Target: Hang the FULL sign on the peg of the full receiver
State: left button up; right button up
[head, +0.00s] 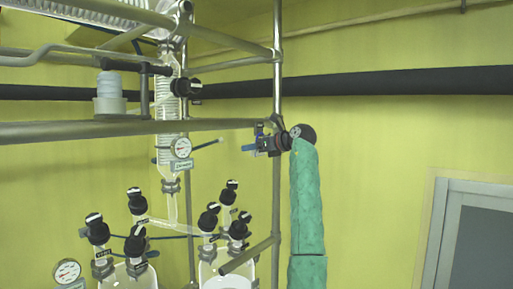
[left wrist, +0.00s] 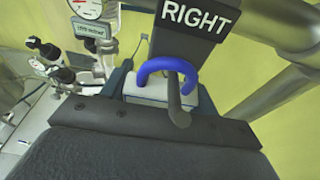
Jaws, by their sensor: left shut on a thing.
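My left gripper (head: 264,144) is at the right end of the metal frame in the head view, close to the upright post. In the left wrist view its dark jaws (left wrist: 148,108) are shut on a white sign (left wrist: 146,92) with a blue loop (left wrist: 150,68) on top. The sign's writing is hidden. A grey metal peg (left wrist: 174,98) stands just below a black label reading RIGHT (left wrist: 200,15). The peg crosses in front of the loop's opening; I cannot tell whether the loop is around it. My right gripper is out of view.
A metal frame (head: 150,127) carries glassware, a round gauge (head: 181,147) and several black-capped valves above glass vessels (head: 225,272). A thick metal tube (left wrist: 275,85) runs close by on the right of the left wrist view.

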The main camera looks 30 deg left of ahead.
pick_arm(q)
jog(key=shift+d, duration=0.1)
dwell(0.3)
jog(key=o, duration=1.1)
jog(key=shift+c, duration=0.2)
jog(key=shift+w+d, duration=0.1)
jog(key=shift+c, duration=1)
jog(key=shift+d, duration=0.15)
jog(key=v, duration=0.6)
jog(key=shift+d, duration=0.35)
jog(key=shift+r, duration=0.1)
